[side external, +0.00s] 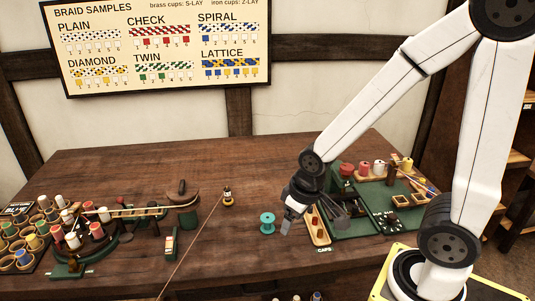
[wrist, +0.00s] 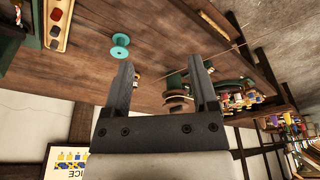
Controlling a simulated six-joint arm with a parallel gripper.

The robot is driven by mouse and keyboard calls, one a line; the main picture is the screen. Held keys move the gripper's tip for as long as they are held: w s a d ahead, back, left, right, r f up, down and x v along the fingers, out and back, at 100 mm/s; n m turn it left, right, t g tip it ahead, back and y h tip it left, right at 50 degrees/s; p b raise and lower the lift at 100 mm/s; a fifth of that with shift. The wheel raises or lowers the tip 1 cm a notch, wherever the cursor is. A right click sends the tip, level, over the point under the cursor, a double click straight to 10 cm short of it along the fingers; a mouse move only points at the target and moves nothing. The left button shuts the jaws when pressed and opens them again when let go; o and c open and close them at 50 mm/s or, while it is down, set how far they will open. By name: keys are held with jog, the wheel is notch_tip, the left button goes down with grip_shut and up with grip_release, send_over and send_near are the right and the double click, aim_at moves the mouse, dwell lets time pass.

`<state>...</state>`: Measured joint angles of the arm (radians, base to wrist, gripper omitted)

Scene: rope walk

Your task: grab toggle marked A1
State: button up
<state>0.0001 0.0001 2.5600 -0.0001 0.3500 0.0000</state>
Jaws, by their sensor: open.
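I cannot make out a toggle marked A1 in either view; no such marking is legible. My gripper (side external: 287,226) hangs from the arm above the right half of the table, just right of a teal spool (side external: 267,222). In the wrist view my gripper (wrist: 160,66) has its two fingers well apart with nothing held between them. The teal spool (wrist: 120,46) shows there beyond the left fingertip. My gripper and arm hide part of the green trays behind them.
A narrow wooden tray (side external: 318,236) and a green tray (side external: 353,228) with small parts lie at right. At left stand a braiding rig (side external: 100,232) and a rack of colored bobbins (side external: 22,250). A cord (side external: 195,243) crosses the table. The middle back is clear.

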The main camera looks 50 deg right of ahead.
aim_at(228, 197)
jog(key=w+d+f+m+t+y, duration=0.2)
jog(key=w+f+m, duration=0.3)
jog(key=w+m, duration=0.3)
jog(key=w+d+f+m+t+y, duration=0.2)
jog(key=w+d+f+m+y, duration=0.2)
jog(key=w+m, duration=0.4)
jog(key=w+d+f+m+t+y, duration=0.2)
jog(key=w+d+f+m+y, duration=0.1)
jog(key=w+m, duration=0.5)
jog(key=shift+w+f+t+y, duration=0.3)
jog(key=shift+w+f+y, duration=0.65)
jog(key=shift+f, duration=0.35)
jog(key=d+f+m+t, duration=0.1)
jog(key=d+t, duration=0.1)
jog(key=w+d+f+m+t+h, duration=0.1)
jog(key=d+m+t, duration=0.1)
jog(key=d, duration=0.1)
jog(key=w+d+f+m+t, duration=0.1)
jog(key=d+m, duration=0.1)
jog(key=shift+w+d+f+t+h, duration=0.2)
jog(key=shift+d+t+h, duration=0.1)
jog(key=shift+t, duration=0.1)
jog(key=shift+d+f+m+t, duration=0.1)
jog(key=shift+d+m+t, duration=0.2)
jog(key=shift+d+m, duration=0.25)
jog(key=shift+x, duration=1.15)
